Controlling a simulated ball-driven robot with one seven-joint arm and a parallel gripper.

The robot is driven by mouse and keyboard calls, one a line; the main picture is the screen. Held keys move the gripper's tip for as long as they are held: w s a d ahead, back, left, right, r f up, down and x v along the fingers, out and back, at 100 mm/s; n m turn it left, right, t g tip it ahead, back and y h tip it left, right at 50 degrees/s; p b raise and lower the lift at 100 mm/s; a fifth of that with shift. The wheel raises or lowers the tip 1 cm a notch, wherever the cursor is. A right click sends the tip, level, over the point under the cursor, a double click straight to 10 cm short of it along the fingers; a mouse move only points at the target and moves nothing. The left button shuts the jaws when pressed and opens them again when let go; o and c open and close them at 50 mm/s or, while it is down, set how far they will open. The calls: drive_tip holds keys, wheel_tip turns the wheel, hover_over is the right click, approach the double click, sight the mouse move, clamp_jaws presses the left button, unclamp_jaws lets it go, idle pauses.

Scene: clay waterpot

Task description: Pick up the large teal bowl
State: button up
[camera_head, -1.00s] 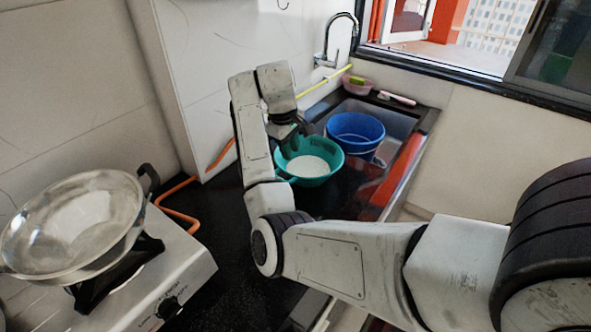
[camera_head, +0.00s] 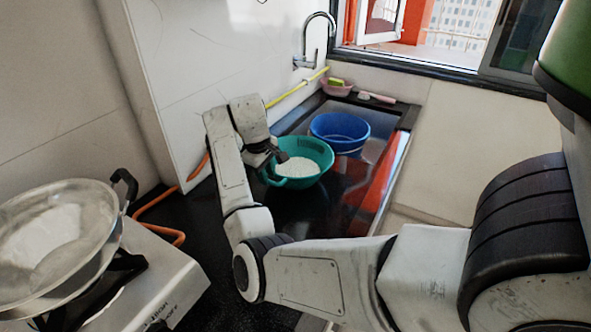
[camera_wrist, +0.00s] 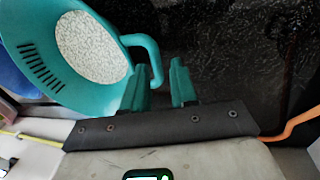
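The large teal bowl (camera_head: 322,152) stands on the dark counter, with a pale speckled patch inside. My gripper (camera_head: 272,158) is at its left rim in the head view. In the wrist view the bowl (camera_wrist: 90,88) fills the upper left, with slots in its wall and a looped handle (camera_wrist: 150,48) on its right. My gripper (camera_wrist: 158,92) is open there, its two teal-looking fingers apart. The lower end of the handle shows in the gap between them. I cannot tell whether either finger touches it.
A blue bucket (camera_head: 340,128) stands right behind the bowl. A faucet (camera_head: 318,38) is on the wall behind. A metal wok (camera_head: 55,235) sits on a stove at the left, with an orange hose (camera_head: 160,228) beside it.

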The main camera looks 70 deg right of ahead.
drive_tip(key=f, duration=0.2)
drive_tip(key=d+f, duration=0.1)
drive_tip(key=f, duration=0.3)
drive_tip(key=shift+d+f, duration=0.1)
drive_tip(key=shift+d, duration=0.25)
clamp_jaws()
